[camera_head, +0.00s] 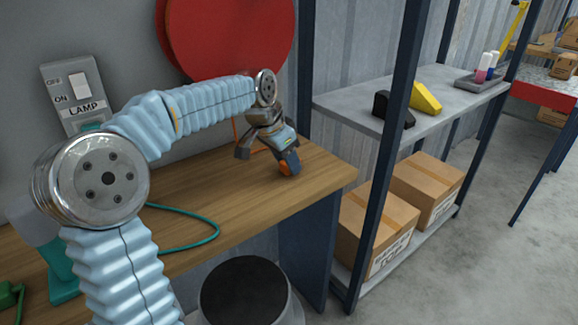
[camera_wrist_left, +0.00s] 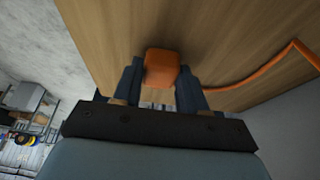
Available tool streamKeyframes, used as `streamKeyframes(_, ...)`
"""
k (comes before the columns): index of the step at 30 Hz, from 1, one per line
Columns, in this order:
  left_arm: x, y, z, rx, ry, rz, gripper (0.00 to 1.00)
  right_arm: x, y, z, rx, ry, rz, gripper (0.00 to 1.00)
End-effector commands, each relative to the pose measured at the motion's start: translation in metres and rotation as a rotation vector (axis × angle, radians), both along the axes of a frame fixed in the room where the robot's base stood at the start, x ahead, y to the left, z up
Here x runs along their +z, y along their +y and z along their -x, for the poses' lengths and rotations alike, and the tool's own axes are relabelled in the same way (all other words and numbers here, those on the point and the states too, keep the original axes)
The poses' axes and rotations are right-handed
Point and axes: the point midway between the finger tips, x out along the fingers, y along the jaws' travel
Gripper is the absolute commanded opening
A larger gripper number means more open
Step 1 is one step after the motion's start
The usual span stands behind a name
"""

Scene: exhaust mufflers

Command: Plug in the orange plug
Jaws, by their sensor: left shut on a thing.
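My left gripper (camera_head: 290,162) is over the right end of the wooden workbench (camera_head: 318,178), pointing down. It is shut on the orange plug (camera_head: 286,169), which shows low between its fingers. In the left wrist view the orange plug (camera_wrist_left: 161,68) sits between the two dark fingers of the left gripper (camera_wrist_left: 160,88). An orange cord (camera_wrist_left: 262,78) curves over the wood to the right in that view. In the head view a bit of the orange cord (camera_head: 236,135) shows behind my wrist. No socket for the plug can be made out. My right gripper is not in view.
A lamp switch panel (camera_head: 72,90) is on the wall at left. A green cable (camera_head: 205,222) lies along the bench's front. A black-topped stool (camera_head: 244,290) stands before the bench. Right of it is a metal shelf (camera_head: 350,108) with cardboard boxes (camera_head: 378,232) below. A red disc (camera_head: 230,40) hangs behind.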

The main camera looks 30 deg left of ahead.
Motion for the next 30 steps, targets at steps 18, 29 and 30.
streamKeyframes(18, 0.048, -0.010, 0.009, -0.003, -0.005, -0.002, 0.15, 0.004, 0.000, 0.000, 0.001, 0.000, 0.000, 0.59)
streamKeyframes(29, 0.110, -0.068, 0.064, -0.004, -0.005, -0.001, 0.15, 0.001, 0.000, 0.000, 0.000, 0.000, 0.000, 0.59)
streamKeyframes(30, 0.113, -0.074, 0.070, -0.003, -0.004, -0.001, 0.15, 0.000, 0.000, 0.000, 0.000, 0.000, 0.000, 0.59)
